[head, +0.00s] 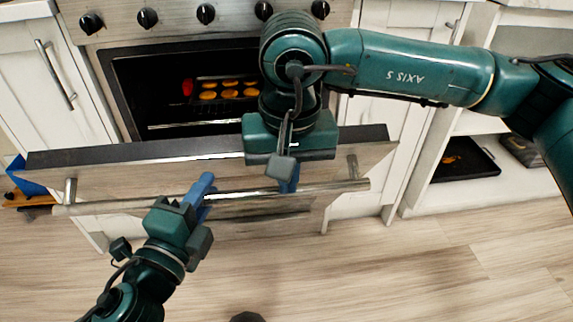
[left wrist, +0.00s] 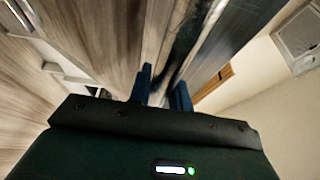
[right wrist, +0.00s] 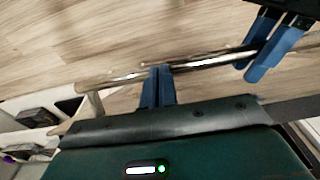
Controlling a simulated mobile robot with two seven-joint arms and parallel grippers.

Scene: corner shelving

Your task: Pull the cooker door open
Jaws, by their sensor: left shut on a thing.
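The cooker door (head: 120,178) is tilted part-way open, its top edge out from the cooker and the dark oven cavity (head: 160,95) showing above. A metal bar handle (head: 240,193) runs across its front and also shows in the right wrist view (right wrist: 215,60). My left gripper (head: 207,185) is shut on the handle left of its middle; its blue fingers show in the left wrist view (left wrist: 163,90). My right gripper (head: 289,180) hangs over the door, fingertips at the handle. Its fingers lie close together in the right wrist view (right wrist: 158,75), with no clear hold on the bar.
Several round orange items (head: 225,92) lie inside the oven. Knobs (head: 205,13) line the cooker's top front. White cabinets (head: 45,80) flank it, and a low open shelf with a dark tray (head: 465,160) is at right. The wooden floor (head: 430,270) in front is clear.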

